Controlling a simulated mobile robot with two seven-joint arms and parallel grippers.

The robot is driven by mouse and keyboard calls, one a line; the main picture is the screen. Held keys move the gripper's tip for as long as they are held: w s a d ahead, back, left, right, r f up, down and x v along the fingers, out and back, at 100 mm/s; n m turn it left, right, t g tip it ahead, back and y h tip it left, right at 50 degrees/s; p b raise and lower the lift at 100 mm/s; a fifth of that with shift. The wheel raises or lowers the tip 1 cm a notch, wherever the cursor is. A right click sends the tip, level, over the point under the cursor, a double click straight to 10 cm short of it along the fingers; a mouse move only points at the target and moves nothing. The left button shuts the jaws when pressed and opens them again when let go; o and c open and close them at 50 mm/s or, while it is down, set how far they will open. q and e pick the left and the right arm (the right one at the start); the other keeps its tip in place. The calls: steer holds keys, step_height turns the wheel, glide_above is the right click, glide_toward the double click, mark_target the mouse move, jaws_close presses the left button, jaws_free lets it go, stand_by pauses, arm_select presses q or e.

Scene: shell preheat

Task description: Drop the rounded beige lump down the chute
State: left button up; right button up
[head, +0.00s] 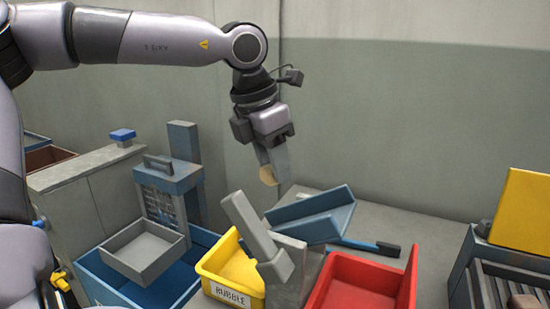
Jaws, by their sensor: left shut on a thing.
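My left gripper (277,166) comes in from the upper left and points down, shut on the rounded beige lump (268,177). The lump shows partly between its fingertips. It is held above and just behind the blue sloped trough (318,215), which looks like the chute. A grey angled post and block (284,268) stand at the near side of the trough. I cannot tell whether the lump touches anything below it. My right gripper is not in view.
A yellow bin labelled RUBBLE (232,268) and a red bin (365,284) stand in front. A grey tray (145,252) sits over a blue bin (190,280) at left. A blue-handled tool (368,246) lies behind the red bin. Yellow-lidded machinery (520,210) stands right.

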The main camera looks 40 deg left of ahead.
arm_select(q)
step_height(320, 180, down, 7)
steer(key=b, duration=0.5)
steer(key=shift+f, duration=0.4)
steer(key=o, duration=1.1)
steer(key=v, duration=0.7)
steer(key=shift+r, duration=0.15)
